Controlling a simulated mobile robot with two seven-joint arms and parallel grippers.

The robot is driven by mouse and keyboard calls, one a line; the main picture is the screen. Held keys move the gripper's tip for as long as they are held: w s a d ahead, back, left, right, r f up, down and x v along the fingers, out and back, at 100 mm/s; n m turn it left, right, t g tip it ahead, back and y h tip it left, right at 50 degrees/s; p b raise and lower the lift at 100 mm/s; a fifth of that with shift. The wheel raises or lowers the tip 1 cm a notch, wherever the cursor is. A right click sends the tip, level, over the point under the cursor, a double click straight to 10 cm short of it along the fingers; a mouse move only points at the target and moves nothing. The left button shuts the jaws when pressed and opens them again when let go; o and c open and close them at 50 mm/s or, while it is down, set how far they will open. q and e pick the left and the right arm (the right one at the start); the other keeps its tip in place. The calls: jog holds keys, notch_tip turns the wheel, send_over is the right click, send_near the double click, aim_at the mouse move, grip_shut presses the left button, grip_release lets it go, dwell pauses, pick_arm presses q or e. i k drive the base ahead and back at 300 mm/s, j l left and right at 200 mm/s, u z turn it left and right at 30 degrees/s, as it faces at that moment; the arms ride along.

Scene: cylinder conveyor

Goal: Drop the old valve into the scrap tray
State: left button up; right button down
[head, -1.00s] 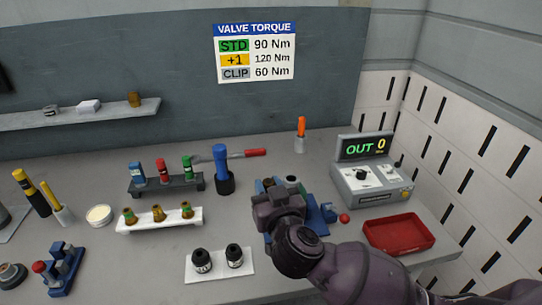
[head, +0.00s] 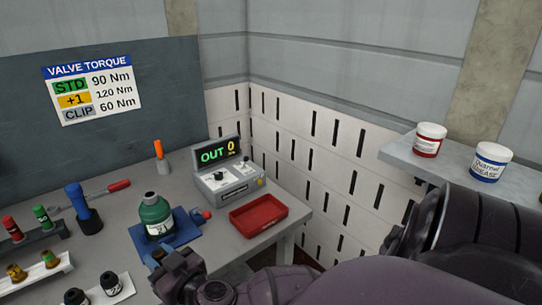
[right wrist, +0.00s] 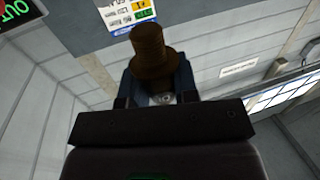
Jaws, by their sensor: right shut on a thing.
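The old valve (right wrist: 150,45) is a brown, rusty, threaded plug. It shows in the right wrist view between the fingers of my right gripper (right wrist: 158,88), which is shut on it. The red scrap tray (head: 262,229) lies on the bench's right end, to the right of and beyond the gripper. It looks empty. My left gripper is not in view.
A grey meter (head: 228,183) reading OUT 0 stands behind the tray. Racks with valves (head: 40,262) are at left. A wall shelf (head: 440,160) holds two tubs at right.

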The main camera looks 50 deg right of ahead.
aim_at(265, 218)
jog(key=k+z, duration=0.15)
jog(key=z, duration=0.25)
jog(key=k+z, duration=0.15)
jog(key=z, duration=1.35)
jog(key=k+j, duration=0.15)
jog(key=j, duration=0.2)
jog(key=k+j+z, duration=0.1)
jog(key=j, duration=0.3)
jog(key=i+j, duration=0.25)
jog(key=j, duration=0.15)
jog(key=k, duration=0.5)
jog(key=i+l+u, duration=0.1)
jog(key=i+l, duration=0.5)
jog(key=i, duration=0.05)
